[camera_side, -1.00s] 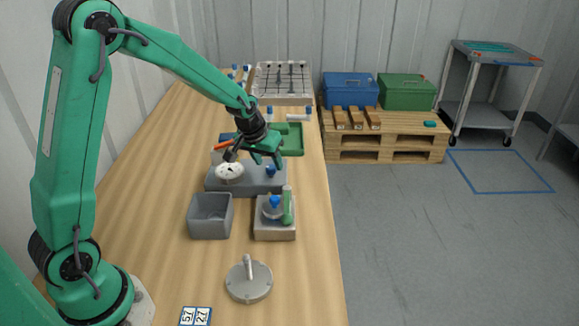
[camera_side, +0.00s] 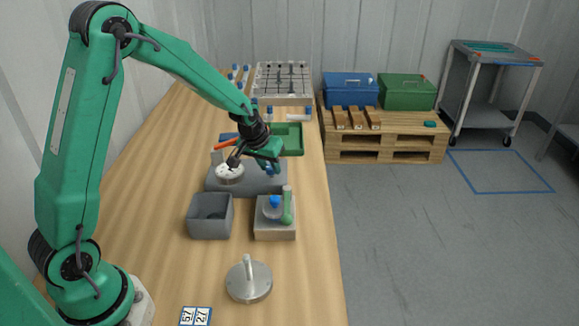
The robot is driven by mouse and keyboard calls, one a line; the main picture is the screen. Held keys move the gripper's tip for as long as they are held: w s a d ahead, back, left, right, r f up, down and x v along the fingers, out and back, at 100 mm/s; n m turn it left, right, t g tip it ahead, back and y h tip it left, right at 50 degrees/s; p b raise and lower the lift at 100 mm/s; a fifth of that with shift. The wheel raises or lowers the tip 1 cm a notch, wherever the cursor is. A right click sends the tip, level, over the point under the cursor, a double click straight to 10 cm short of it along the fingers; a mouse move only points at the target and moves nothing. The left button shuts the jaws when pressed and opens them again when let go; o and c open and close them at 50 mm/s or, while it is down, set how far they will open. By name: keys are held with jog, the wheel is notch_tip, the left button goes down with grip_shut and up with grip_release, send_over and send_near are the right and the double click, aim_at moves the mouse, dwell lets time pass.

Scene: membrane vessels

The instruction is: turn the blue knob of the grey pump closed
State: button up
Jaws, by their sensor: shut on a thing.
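The grey pump (camera_side: 212,184) is a flat grey block in the middle of the bench, with a white round gauge (camera_side: 229,174) on its left part. The knob's exact angle cannot be made out.
In front stand an open grey bin (camera_side: 209,228) and a block (camera_side: 274,233) with a blue-topped part and a green cylinder. A round metal lid (camera_side: 248,285) lies nearer. A green tray (camera_side: 293,142) and a white rack (camera_side: 283,84) are behind.

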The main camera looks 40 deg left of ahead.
jog(key=shift+d+m, duration=0.15)
jog(key=shift+m, duration=0.65)
jog(key=shift+c, duration=0.2)
jog(key=o, duration=1)
jog(key=v, duration=0.8)
